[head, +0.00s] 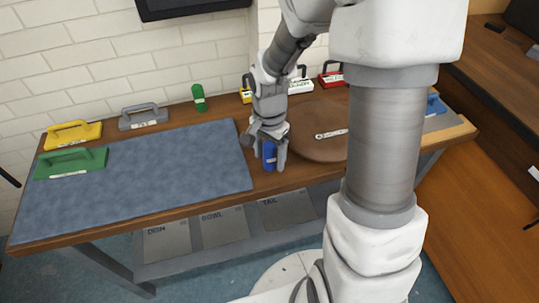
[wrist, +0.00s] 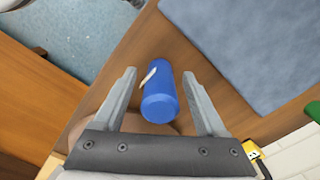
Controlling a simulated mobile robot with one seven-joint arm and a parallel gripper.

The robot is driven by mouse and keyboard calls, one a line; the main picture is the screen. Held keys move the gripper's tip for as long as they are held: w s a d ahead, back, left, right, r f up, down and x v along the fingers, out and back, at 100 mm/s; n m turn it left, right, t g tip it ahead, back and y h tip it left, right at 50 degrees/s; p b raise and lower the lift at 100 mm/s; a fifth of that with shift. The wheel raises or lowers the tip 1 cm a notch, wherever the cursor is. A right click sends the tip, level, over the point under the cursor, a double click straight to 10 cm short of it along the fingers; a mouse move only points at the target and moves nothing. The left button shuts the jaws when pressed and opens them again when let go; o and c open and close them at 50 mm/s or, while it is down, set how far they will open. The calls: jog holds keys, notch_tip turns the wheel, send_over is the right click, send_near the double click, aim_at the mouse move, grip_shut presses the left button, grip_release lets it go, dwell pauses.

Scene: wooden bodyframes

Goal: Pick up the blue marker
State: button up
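The blue marker (head: 269,155) is a short, thick blue cylinder standing on the wooden table, just right of the blue-grey mat. My gripper (head: 268,150) is directly over it, pointing down, with its fingers on either side of the marker. In the wrist view the blue marker (wrist: 158,98) lies between the two open fingers of my gripper (wrist: 158,95), with a visible gap on each side. A small pale label shows on its side.
The blue-grey mat (head: 140,175) covers the table's left. A round brown board (head: 318,145) with a wrench (head: 331,134) lies to the right. A green cylinder (head: 199,97) and several handled tools, including a yellow one (head: 73,134) and a green one (head: 71,163), stand on the table.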

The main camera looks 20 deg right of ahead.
grip_shut()
jog(key=shift+r, duration=0.1)
